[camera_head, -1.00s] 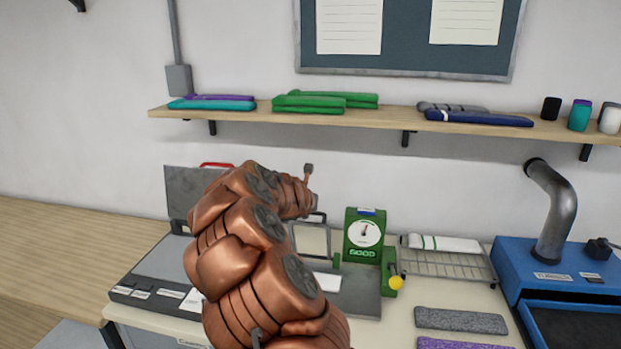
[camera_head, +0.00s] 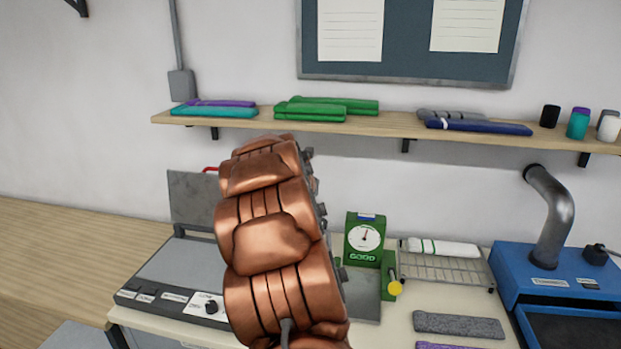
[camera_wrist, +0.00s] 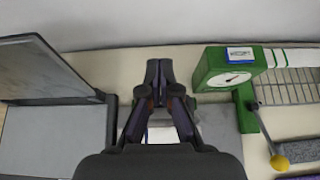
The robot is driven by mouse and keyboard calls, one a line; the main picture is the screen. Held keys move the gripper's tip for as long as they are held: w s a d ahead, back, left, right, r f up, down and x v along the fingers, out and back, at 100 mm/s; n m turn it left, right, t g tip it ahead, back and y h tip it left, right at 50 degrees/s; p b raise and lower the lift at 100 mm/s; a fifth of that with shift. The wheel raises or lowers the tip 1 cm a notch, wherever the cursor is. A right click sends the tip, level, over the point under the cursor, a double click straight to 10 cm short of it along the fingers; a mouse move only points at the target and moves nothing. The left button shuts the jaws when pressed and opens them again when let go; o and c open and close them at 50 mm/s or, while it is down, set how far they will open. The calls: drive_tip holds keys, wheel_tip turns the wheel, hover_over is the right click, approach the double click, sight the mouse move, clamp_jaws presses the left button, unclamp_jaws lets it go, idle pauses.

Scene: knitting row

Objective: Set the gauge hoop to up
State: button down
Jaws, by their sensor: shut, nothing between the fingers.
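The green gauge (camera_head: 364,239) with a round white dial stands on the bench right of my arm; it also shows in the wrist view (camera_wrist: 228,70). A lever with a yellow knob (camera_head: 395,288) sits at its right side, and the knob shows in the wrist view too (camera_wrist: 280,163). I cannot make out the gauge hoop in either current view; my arm and gripper may cover it. My gripper (camera_wrist: 165,72) is shut and empty, left of the gauge, above a grey plate (camera_wrist: 216,122). In the head view my arm hides the gripper.
A grey machine with a raised lid (camera_head: 192,200) stands to the left, with a black knob (camera_head: 211,307) on its front. A wire rack (camera_head: 450,266) with a rolled white cloth and a blue unit (camera_head: 545,285) stand to the right. A shelf (camera_head: 380,128) runs above.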

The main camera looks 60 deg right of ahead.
drive_tip(key=shift+w+r, duration=0.1)
drive_tip(key=shift+r, duration=1.2)
